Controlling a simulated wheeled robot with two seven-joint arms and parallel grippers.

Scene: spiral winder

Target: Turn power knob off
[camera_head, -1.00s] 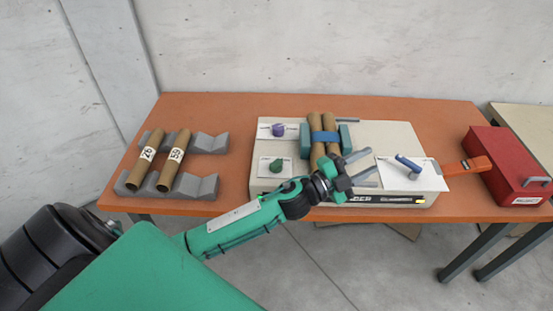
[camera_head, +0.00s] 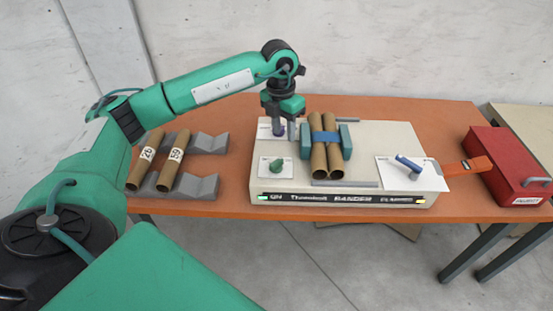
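The pale machine (camera_head: 350,150) on the table carries a purple knob (camera_head: 278,132) on a white plate at its back left. A green knob (camera_head: 276,166) sits on another plate in front of it. A blue lever knob (camera_head: 408,163) is on a plate at the right. The knob labels are too small to read. My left gripper (camera_head: 284,130) points down at the purple knob, its fingers apart and partly hiding it. I cannot tell whether they touch it. A green light (camera_head: 262,198) shows beside "ON" on the front panel. My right gripper is out of view.
Two cardboard tubes (camera_head: 327,160) lie side by side under a blue band on the machine. Two labelled tubes (camera_head: 173,160) rest on grey cradles (camera_head: 203,188) at left. A red box (camera_head: 505,165) stands at right, beside an orange piece (camera_head: 472,166).

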